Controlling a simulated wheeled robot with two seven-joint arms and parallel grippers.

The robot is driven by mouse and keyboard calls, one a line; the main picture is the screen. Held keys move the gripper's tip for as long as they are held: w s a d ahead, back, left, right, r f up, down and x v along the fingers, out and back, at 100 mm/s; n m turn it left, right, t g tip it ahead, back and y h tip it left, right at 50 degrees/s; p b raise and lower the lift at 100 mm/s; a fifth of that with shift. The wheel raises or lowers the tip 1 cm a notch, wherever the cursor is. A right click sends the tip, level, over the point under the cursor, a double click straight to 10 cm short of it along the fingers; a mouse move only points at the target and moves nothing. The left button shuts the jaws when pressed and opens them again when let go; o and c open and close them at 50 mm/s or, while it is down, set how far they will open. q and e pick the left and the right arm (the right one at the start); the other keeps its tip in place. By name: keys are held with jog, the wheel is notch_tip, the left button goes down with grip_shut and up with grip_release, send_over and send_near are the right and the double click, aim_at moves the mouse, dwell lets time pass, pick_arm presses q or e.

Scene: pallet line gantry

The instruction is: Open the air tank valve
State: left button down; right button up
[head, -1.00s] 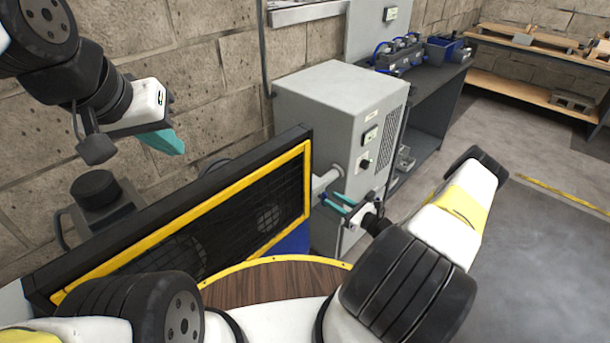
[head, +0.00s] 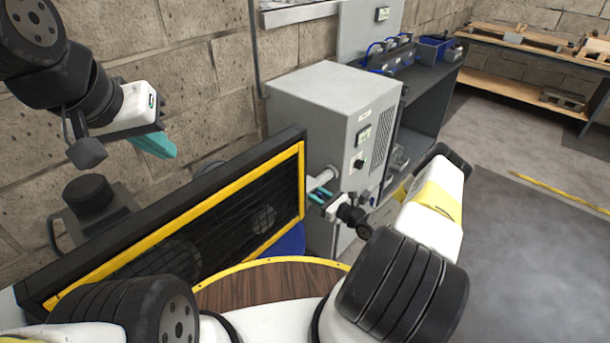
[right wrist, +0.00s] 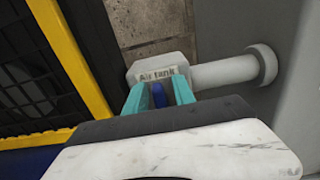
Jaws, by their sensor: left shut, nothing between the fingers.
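A small pale valve body with an "Air tank" label (right wrist: 157,74) sits at the end of a grey pipe (right wrist: 215,74) in the right wrist view. A blue handle (right wrist: 158,95) shows just below the label. My right gripper (right wrist: 159,94) is open, with one teal finger on each side of the blue handle; whether either touches it I cannot tell. In the head view my right gripper (head: 321,193) is at the pipe beside the grey cabinet, and the handle is not clear there. My left gripper (head: 158,146) is shut and empty, raised by the wall.
The grey cabinet (head: 315,110) stands right behind the pipe. A black panel with a yellow frame and mesh (head: 200,235) stands close left of my right gripper. A dark workbench (head: 435,95) is beyond the cabinet. Open floor (head: 530,250) lies to the right.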

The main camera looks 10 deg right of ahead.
grip_shut()
jog(key=shift+m, duration=0.3)
jog(key=m, duration=0.5)
jog(key=d+f+m, duration=0.1)
jog(key=m, duration=0.5)
jog(key=w+m, duration=0.1)
jog(key=m, duration=0.5)
jog(key=shift+d+f, duration=0.2)
jog(key=shift+f, duration=0.15)
jog(key=shift+m, duration=0.3)
jog(key=shift+o, duration=1.1)
grip_release()
